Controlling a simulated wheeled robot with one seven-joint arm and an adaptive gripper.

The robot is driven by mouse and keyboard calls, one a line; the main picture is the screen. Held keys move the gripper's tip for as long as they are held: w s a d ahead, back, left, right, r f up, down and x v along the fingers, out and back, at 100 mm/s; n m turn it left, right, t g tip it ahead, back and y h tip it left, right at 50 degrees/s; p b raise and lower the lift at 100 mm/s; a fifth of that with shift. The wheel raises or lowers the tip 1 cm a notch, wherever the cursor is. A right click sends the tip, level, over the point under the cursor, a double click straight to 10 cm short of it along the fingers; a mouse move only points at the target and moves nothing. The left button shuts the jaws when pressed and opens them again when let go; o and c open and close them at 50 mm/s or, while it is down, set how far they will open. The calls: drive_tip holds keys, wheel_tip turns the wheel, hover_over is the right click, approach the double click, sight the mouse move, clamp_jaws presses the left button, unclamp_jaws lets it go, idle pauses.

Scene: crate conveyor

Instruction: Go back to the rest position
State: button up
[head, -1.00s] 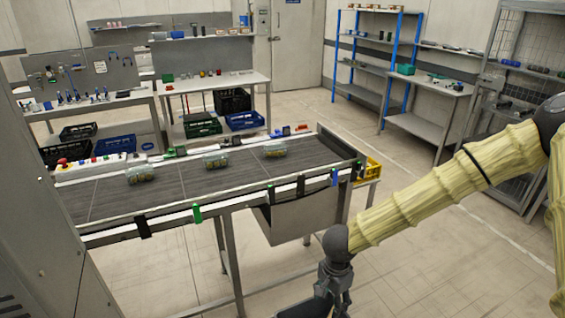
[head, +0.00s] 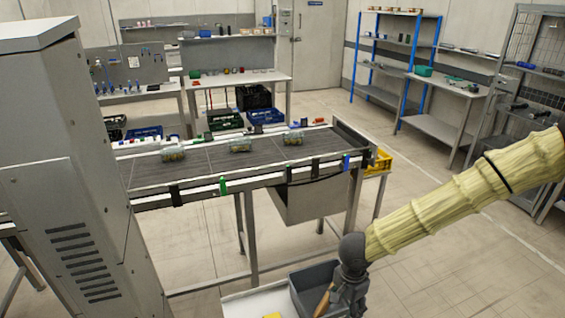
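My arm in its yellow sleeve reaches in from the right in the head view. My gripper (head: 343,302) hangs down at the bottom, over or in front of a grey crate (head: 312,271). Its fingertips are cut off or hidden at the picture's lower edge, so I cannot tell whether it is open or shut. An orange-brown piece shows beside the gripper; I cannot tell whether it is held. The conveyor (head: 205,178) stands beyond, apart from my gripper, with clear packs (head: 240,145) on its belt.
The crate stands on a white surface (head: 245,305) with a yellow item at the lower edge. A grey cabinet (head: 70,190) blocks the left. A yellow bin (head: 380,161) is at the conveyor's right end. Shelves (head: 425,50) stand behind. Floor at the right is open.

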drive_tip(key=s+d+f+n+t+h+b, duration=0.1)
drive_tip(key=s+d+f+n, duration=0.1)
drive_tip(key=s+f, duration=0.35)
drive_tip(key=s+d+f+n+h+b, duration=0.1)
drive_tip(key=s+f+n, duration=0.2)
drive_tip(key=f, duration=0.5)
drive_tip(key=s+d+f+n+y+b, duration=0.1)
drive_tip(key=s+f+n, duration=0.2)
drive_tip(key=s, duration=0.6)
drive_tip(key=s+d+f+n+g+y+b, duration=0.1)
drive_tip(key=s+f+n, duration=0.2)
drive_tip(key=s, duration=0.6)
drive_tip(key=shift+f, duration=0.75)
drive_tip(key=shift+d, duration=0.1)
